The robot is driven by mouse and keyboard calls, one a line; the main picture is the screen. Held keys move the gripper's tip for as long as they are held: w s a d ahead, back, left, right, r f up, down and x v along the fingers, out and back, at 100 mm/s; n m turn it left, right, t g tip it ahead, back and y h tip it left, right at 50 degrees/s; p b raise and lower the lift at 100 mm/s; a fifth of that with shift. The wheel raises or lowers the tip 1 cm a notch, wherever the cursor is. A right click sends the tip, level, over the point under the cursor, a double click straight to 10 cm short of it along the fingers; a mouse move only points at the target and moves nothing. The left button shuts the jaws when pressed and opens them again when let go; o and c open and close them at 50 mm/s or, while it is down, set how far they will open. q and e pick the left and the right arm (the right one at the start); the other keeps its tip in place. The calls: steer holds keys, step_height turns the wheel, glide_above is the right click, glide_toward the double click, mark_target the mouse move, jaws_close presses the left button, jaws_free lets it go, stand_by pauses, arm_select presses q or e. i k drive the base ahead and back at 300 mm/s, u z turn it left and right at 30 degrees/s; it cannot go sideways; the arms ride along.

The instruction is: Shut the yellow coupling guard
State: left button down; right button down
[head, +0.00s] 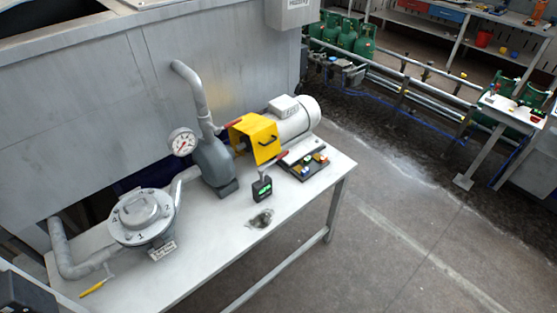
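The yellow coupling guard (257,133) sits between the grey pump (213,164) and the pale electric motor (294,122) on the light bench. I cannot tell from this angle how far the guard stands open. Neither of my grippers shows in the head view, and nothing touches the guard.
A yellow-handled tool (95,287) lies at front left.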

mark_target(262, 131)
steer(key=z, duration=0.3)
steer(key=i, duration=1)
steer(key=u, duration=0.35)
